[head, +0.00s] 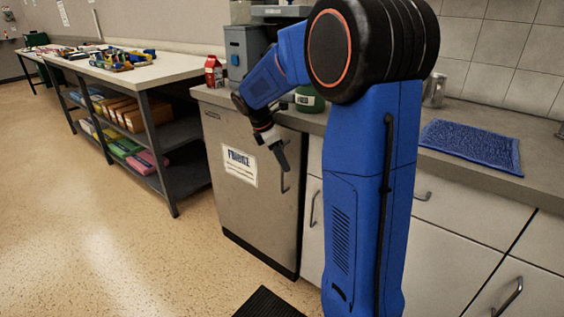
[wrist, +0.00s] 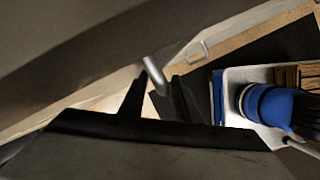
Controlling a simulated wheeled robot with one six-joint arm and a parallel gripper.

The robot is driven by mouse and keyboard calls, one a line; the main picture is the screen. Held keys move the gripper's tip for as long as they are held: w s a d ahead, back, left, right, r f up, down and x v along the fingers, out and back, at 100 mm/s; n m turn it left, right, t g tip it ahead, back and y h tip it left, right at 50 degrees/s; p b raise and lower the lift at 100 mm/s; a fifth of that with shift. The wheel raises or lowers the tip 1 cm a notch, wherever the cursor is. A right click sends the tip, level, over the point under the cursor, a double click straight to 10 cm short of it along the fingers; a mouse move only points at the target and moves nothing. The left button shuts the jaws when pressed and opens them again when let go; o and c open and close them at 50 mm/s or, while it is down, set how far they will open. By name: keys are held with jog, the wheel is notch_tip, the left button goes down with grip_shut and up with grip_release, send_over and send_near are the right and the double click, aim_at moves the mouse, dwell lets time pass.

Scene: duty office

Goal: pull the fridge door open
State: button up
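The fridge (head: 258,220) is a grey under-counter unit with a white FRIDGE label on its door. The door looks shut in the head view. Its upright bar handle (head: 285,184) is near the door's right edge. My gripper (head: 284,165) points down at the upper part of this handle and hides some of it. In the wrist view the two dark fingers (wrist: 160,78) stand apart. The metal handle (wrist: 154,72) shows at the gap between their tips, close to the left finger. I cannot tell whether a finger touches it.
White cabinets with handles (head: 423,196) adjoin the fridge on the right. A shelved table (head: 160,72) stands to the left. The floor (head: 120,240) before the fridge is clear except for a dark mat (head: 267,304).

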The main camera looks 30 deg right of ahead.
jog(key=shift+f, duration=0.1)
grip_shut()
